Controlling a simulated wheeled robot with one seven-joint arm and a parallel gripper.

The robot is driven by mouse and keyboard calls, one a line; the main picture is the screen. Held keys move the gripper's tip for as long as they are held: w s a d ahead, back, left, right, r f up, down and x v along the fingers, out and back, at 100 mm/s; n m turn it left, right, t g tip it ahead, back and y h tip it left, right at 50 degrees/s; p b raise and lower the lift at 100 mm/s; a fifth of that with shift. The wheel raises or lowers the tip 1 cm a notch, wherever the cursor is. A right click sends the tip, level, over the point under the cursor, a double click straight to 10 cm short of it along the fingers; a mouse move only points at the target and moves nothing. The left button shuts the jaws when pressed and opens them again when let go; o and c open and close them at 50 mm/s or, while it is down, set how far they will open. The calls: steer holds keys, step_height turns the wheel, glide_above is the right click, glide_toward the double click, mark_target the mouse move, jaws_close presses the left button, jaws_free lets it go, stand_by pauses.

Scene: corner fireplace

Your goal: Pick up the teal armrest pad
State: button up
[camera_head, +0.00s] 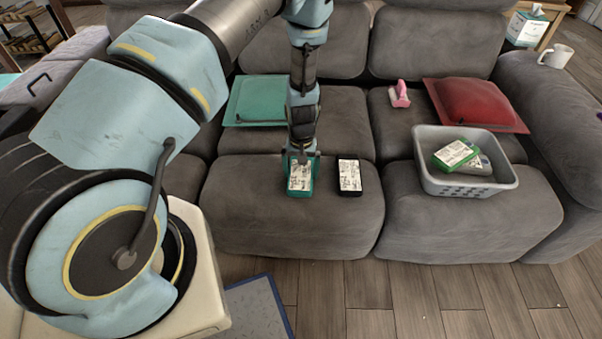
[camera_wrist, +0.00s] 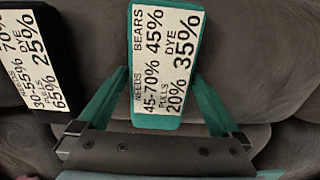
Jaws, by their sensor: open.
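The teal armrest pad (camera_head: 300,179) lies on the front of the sofa's middle seat, with a white printed label on top. In the wrist view the pad (camera_wrist: 166,60) runs up from between my fingers, its label reading "BEARS 45%" and "DYE 35%". My gripper (camera_head: 301,160) is over the pad's far end in the head view. In the wrist view my gripper (camera_wrist: 160,80) is open, with one teal finger on each side of the pad and a gap to it. I cannot tell how far the fingertips are above the seat.
A similar black pad (camera_head: 349,178) lies just right of the teal one and also shows in the wrist view (camera_wrist: 32,60). A grey basket (camera_head: 468,187) with boxes stands right. A teal cushion (camera_head: 256,100), a red cushion (camera_head: 475,102) and a pink object (camera_head: 400,94) lie behind.

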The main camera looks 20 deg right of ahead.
steer(key=shift+c, duration=0.2)
steer(key=c, duration=1)
steer(key=shift+c, duration=0.2)
steer(key=shift+r, duration=0.1)
